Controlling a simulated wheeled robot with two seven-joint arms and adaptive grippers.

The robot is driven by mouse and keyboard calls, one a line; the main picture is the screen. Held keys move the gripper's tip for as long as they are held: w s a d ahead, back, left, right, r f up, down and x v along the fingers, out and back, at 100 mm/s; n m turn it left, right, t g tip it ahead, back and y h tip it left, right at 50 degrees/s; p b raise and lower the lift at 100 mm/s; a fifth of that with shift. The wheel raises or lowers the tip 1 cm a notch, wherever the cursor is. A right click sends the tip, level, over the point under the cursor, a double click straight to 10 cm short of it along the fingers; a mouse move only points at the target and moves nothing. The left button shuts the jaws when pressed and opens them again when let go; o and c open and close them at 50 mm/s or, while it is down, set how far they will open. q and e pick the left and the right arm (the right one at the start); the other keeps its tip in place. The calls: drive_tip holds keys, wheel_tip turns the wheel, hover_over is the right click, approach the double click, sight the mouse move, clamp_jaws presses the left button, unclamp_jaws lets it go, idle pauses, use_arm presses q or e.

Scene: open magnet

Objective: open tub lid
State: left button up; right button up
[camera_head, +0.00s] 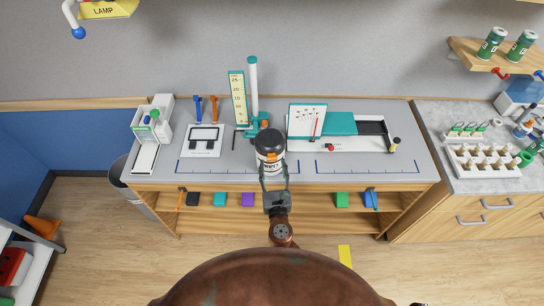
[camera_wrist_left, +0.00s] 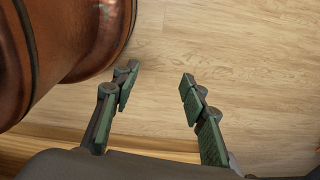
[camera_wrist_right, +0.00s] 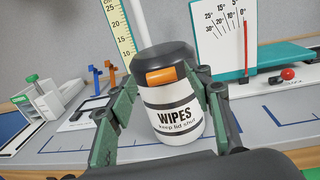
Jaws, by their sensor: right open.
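A white wipes tub (camera_head: 270,166) with a black lid (camera_head: 270,142) stands upright near the front middle of the grey bench. The right wrist view shows the tub (camera_wrist_right: 172,112) with its label, the black lid (camera_wrist_right: 165,58) and an orange tab (camera_wrist_right: 166,75) on the lid's near side. The lid looks closed. My right gripper (camera_wrist_right: 162,92) is open, one finger on each side of the tub; I cannot tell if they touch it. It reaches in from the front in the head view (camera_head: 274,182). My left gripper (camera_wrist_left: 158,82) is open and empty above the wooden floor.
A height gauge (camera_head: 254,95) stands behind the tub. A teal-and-white meter device (camera_head: 340,130) is close on the right.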

sight(272, 159)
drive_tip(key=w, duration=0.3)
drive_tip(key=shift+w+a, duration=0.15)
drive_tip(key=shift+w, duration=0.1)
use_arm(q)
drive_tip(key=shift+w+d+r, duration=0.1)
drive_tip(key=shift+w+r, duration=0.05)
drive_tip(key=shift+w, duration=0.35)
drive_tip(key=shift+w+d+r, duration=0.1)
drive_tip(key=shift+w, duration=0.35)
use_arm(e)
drive_tip(key=shift+w, duration=0.4)
use_arm(q)
drive_tip(key=shift+s, duration=0.1)
use_arm(e)
drive_tip(key=shift+c, duration=0.2)
drive_tip(key=c, duration=0.5)
use_arm(q)
drive_tip(key=shift+s+a, duration=0.1)
drive_tip(key=shift+s, duration=0.15)
use_arm(e)
clamp_jaws()
